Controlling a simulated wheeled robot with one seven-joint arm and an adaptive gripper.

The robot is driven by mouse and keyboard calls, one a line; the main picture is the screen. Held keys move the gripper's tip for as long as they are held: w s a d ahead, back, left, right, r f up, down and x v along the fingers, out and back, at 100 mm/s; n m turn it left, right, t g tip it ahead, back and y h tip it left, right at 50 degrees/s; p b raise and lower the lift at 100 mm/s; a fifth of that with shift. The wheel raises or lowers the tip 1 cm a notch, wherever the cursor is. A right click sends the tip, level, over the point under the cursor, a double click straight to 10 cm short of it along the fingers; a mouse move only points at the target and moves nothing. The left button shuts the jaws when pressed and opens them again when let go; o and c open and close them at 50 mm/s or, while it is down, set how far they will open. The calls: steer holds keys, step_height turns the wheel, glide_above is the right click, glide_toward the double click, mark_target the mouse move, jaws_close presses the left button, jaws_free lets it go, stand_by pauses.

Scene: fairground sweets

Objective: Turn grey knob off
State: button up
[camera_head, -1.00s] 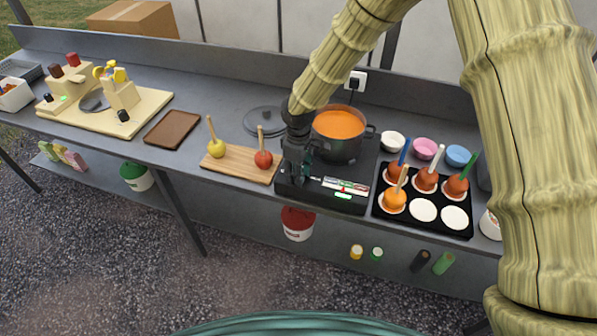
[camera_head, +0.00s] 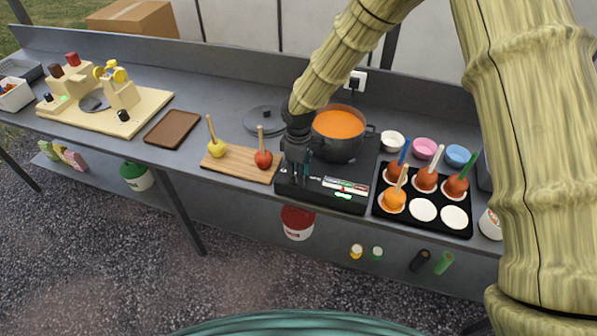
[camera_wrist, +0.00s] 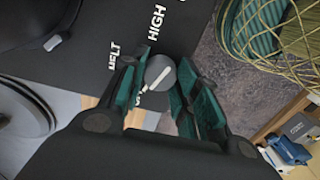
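The grey knob (camera_wrist: 158,74) is round with a white pointer line, seen in the wrist view. The line slants toward the lower left, where a label is mostly hidden by a finger. The labels HIGH and MELT stand above and to the left of the knob. My gripper (camera_wrist: 161,84) has its teal-padded fingers on either side of the knob, close to it. I cannot tell whether both pads press on it. In the head view my gripper (camera_head: 295,172) points down over the front left of the black cooker (camera_head: 325,198) and hides the knob.
A pot (camera_head: 338,148) of orange liquid stands on the cooker. A board (camera_head: 238,164) with two apples on sticks lies to the left. A black tray (camera_head: 438,229) of dipped apples stands to the right, with small bowls (camera_head: 425,148) behind it.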

steer(key=o, duration=0.5)
steer(key=shift+c, duration=0.2)
steer(key=shift+r, duration=0.15)
step_height(320, 180, up, 12)
stand_by(0.4)
steer(key=shift+f, duration=0.2)
